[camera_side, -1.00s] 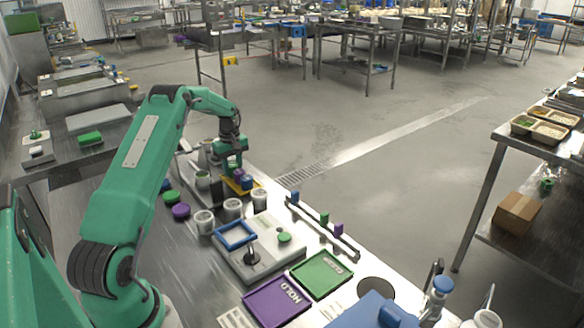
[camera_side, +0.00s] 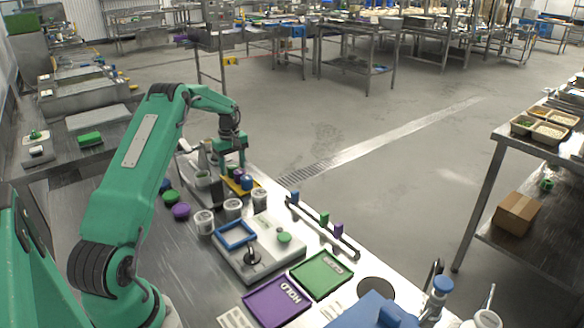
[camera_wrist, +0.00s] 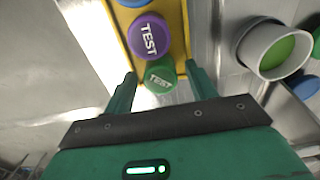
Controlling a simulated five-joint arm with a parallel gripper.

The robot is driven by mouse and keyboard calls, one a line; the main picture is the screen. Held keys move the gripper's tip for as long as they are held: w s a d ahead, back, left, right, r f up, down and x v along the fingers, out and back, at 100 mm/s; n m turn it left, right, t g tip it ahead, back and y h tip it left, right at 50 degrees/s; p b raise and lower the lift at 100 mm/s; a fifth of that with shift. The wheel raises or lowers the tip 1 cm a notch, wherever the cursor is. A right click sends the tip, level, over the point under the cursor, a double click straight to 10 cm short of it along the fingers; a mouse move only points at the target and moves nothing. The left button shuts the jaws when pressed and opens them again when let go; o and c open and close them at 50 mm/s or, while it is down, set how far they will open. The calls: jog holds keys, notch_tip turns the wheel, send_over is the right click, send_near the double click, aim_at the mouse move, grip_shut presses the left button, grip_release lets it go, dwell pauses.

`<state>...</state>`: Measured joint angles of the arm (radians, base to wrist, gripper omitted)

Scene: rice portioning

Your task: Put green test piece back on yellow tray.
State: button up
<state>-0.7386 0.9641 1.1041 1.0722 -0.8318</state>
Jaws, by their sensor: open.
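The green test piece (camera_wrist: 160,77) shows in the wrist view, marked TEST, at the near end of the yellow tray (camera_wrist: 182,45), touching or very close to the purple test piece (camera_wrist: 148,38). A blue piece (camera_wrist: 132,3) is at the top edge of that view. My gripper (camera_wrist: 160,72) is open, with a finger on each side of the green piece and visible gaps. In the side view my gripper (camera_side: 229,160) is above the back of the yellow tray (camera_side: 232,186); the green piece is hard to make out there.
A white cup (camera_wrist: 262,42) with green contents stands right of the tray. Several cups, a scale (camera_side: 270,262) with a blue frame (camera_side: 235,235), a purple HOLD tray (camera_side: 262,305) and a green tray (camera_side: 325,280) are nearer the camera. A rail (camera_side: 318,222) holds small blocks.

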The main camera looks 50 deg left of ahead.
aim_at(233, 166)
notch_tip(233, 166, up, 11)
dwell(0.5)
jog(key=shift+r, duration=0.1)
dwell(0.4)
jog(key=s+d+r+m+t, duration=0.1)
jog(key=d+r+m, duration=0.2)
jog(key=d+r, duration=0.35)
jog(key=s+d+r+m+t+y, duration=0.1)
jog(key=d+r+m, duration=0.15)
jog(key=d, duration=0.65)
jog(key=s+d+r+m, duration=0.2)
jog(key=d+r+m, duration=0.1)
jog(key=d+r, duration=0.4)
jog(key=s+d+f+m+t, duration=0.1)
jog(key=s+d+m, duration=0.3)
jog(key=s+d, duration=0.5)
jog(key=s+d+f+m+t+h, duration=0.1)
jog(key=s+d+f+m+t, duration=0.1)
jog(key=s+d+m, duration=0.3)
jog(key=s+d+f, duration=0.1)
jog(key=s+d, duration=0.3)
jog(key=shift+s+d+f+t, duration=0.25)
jog(key=shift+s+t, duration=0.05)
